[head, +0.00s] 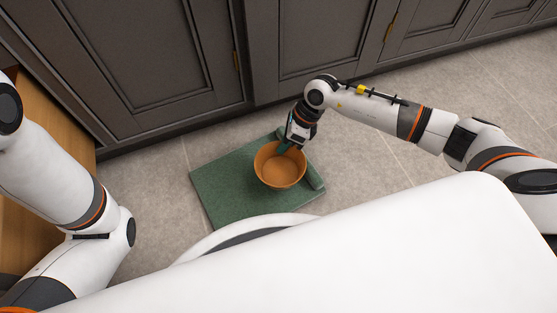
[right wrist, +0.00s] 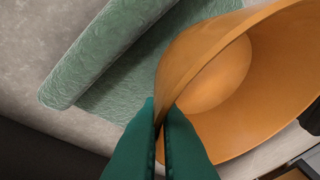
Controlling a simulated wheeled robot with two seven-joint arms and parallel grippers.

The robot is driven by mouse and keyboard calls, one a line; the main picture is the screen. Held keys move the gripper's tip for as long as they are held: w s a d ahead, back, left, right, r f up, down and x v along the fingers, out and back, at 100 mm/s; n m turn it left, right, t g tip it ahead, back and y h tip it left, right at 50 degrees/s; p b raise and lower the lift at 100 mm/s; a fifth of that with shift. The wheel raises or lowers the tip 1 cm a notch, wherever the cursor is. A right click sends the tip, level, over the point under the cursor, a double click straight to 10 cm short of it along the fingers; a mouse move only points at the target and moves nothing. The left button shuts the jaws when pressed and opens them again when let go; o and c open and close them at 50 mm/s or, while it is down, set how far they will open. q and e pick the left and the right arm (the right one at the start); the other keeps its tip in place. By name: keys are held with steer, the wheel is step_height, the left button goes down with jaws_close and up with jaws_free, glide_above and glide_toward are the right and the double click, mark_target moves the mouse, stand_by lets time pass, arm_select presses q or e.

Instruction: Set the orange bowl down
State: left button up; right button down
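The orange bowl (head: 280,170) is over the right part of the green mat (head: 222,188) in the head view, with its opening facing up. My right gripper (head: 284,148) is at the bowl's far rim. In the right wrist view, the green fingers (right wrist: 166,108) of that gripper are on either side of the wall of the bowl (right wrist: 193,55) and pinch it. I cannot tell whether the bowl's underside touches the mat. My left arm shows at the left of the head view, but its gripper is out of sight.
The mat's right edge is a raised roll (head: 314,178), close beside the bowl; a roll (right wrist: 100,55) also shows in the right wrist view. Grey cabinets (head: 150,60) stand behind the mat. A wooden piece (head: 45,120) is at the left. The mat's left part is clear.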

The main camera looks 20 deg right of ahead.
step_height(320, 180, down, 5)
steer(key=b, duration=0.3)
steer(key=shift+r, duration=0.35)
steer(key=c, duration=1.6)
jaws_free()
steer(key=p+v, duration=0.8)
steer(key=v, duration=0.4)
